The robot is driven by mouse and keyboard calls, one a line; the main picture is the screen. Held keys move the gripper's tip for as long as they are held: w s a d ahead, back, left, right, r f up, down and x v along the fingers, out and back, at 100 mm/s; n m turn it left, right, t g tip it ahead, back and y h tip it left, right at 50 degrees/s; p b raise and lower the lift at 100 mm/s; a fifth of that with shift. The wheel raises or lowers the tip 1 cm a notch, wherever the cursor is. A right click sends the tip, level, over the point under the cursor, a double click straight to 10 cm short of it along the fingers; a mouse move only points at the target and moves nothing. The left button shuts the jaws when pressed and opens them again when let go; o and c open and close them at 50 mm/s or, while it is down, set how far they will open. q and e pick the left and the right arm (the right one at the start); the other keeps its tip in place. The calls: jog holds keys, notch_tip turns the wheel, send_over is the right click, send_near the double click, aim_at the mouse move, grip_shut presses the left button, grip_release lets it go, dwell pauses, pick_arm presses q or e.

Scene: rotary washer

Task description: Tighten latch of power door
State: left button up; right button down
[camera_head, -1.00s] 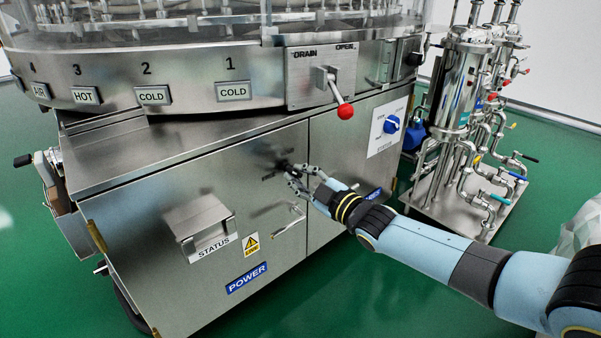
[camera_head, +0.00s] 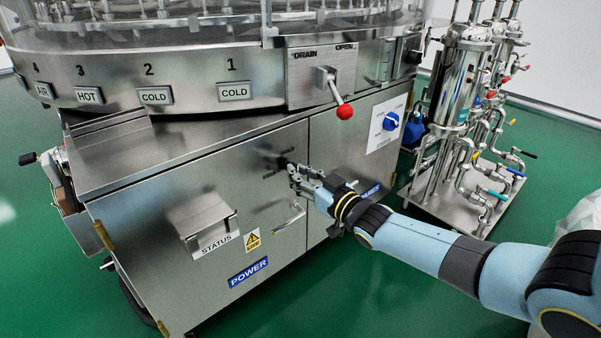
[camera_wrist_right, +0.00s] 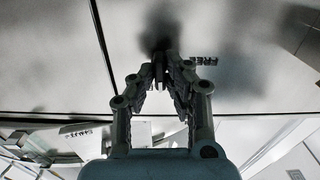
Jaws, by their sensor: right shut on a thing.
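The power door (camera_head: 150,240) is the steel front panel with a blue POWER label (camera_head: 248,271); it is closed. Its small dark latch (camera_head: 286,163) sits near the door's upper right corner, mostly hidden by the fingers and their shadow. My right gripper (camera_head: 292,171) reaches in from the right and is shut on the latch. In the right wrist view the fingertips (camera_wrist_right: 160,76) close around the latch, beside dark lettering on the panel. The latch's exact turn angle cannot be told. My left gripper is not in view.
The door handle (camera_head: 289,218) lies just below my gripper. The status box (camera_head: 205,222) juts out at left. Above are the drain lever with its red ball (camera_head: 345,112) and a blue knob (camera_head: 391,121). A pipe stand (camera_head: 465,150) stands at right.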

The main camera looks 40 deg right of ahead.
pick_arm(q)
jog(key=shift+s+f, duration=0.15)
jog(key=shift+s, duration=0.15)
pick_arm(e)
jog(key=shift+f+m, duration=0.1)
jog(key=shift+m, duration=0.3)
jog(key=c, duration=1.4)
grip_release()
jog(key=shift+o, duration=0.2)
jog(key=s+d, duration=0.1)
jog(key=s, duration=1.1)
